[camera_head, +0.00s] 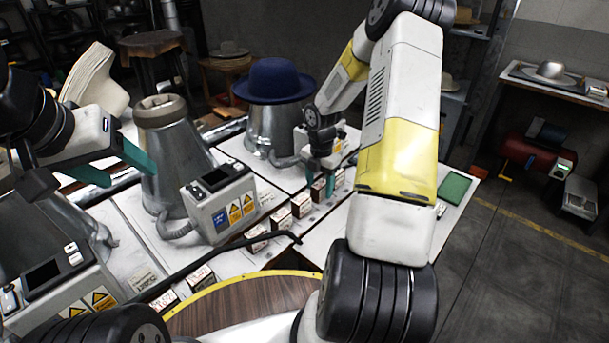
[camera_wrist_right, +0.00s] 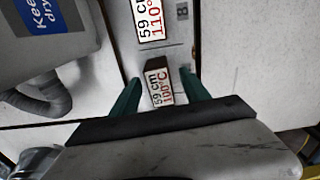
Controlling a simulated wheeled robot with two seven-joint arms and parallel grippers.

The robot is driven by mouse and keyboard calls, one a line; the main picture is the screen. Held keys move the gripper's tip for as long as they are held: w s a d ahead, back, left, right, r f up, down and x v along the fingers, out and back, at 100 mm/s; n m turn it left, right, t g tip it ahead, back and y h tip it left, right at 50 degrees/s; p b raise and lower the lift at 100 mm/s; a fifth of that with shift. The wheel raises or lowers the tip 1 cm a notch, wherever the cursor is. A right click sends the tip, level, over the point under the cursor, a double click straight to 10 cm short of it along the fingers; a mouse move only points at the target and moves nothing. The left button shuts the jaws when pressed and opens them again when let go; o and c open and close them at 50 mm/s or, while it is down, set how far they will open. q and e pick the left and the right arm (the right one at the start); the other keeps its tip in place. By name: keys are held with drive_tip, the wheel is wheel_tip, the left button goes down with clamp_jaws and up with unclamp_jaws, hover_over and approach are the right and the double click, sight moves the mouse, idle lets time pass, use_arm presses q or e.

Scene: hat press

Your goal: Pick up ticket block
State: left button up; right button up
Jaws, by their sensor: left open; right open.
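Small brown ticket blocks with white printed labels stand in a row along the front of the white bench. In the right wrist view, a block marked 59 cm 100°C (camera_wrist_right: 160,87) sits between the teal fingers of my right gripper (camera_wrist_right: 160,78), with a gap at each side. In the head view my right gripper (camera_head: 320,184) points down over the far part of the row, open. My left gripper (camera_head: 113,167) is open and empty at the left, beside a metal cone press (camera_head: 175,150).
A blue hat (camera_head: 273,80) sits on a second press (camera_head: 270,130) behind the blocks. A control box (camera_head: 222,203) with warning stickers and a black bar (camera_head: 215,262) stand near the row. A green tray (camera_head: 454,188) lies at the bench's right end.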

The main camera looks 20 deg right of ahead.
clamp_jaws()
